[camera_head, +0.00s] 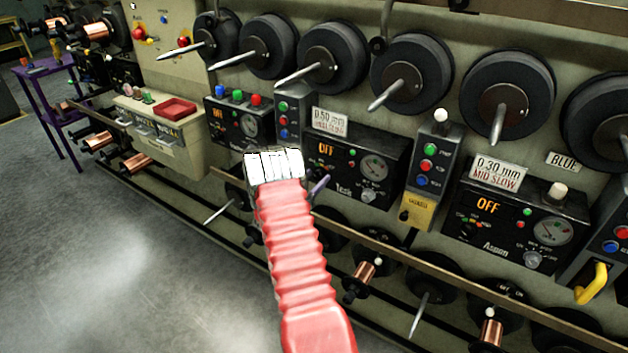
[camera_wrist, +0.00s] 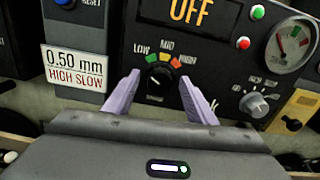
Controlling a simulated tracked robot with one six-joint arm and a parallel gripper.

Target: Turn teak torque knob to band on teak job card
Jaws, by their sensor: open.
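The teak panel (camera_head: 345,160) is a dark box reading OFF, with "Teak" printed low on its face. The teak job card (camera_head: 330,122), also in the wrist view (camera_wrist: 75,68), reads 0.50 mm, HIGH SLOW. The black torque knob (camera_wrist: 158,82) sits under a LOW, MID, HIGH scale with green, orange and red bands. Its pointer mark is too small to read surely. My gripper (camera_wrist: 160,92) is open, its two purple fingers on either side of the knob, seemingly not touching it. In the head view my arm hides the knob, and one finger shows.
A second, grey knob (camera_wrist: 254,104) and a dial gauge (camera_wrist: 290,45) sit right of the fingers. A rail (camera_head: 400,255) runs below the panels. Black spools (camera_head: 410,75) on spindles stick out above. The grey floor (camera_head: 110,250) at left is clear.

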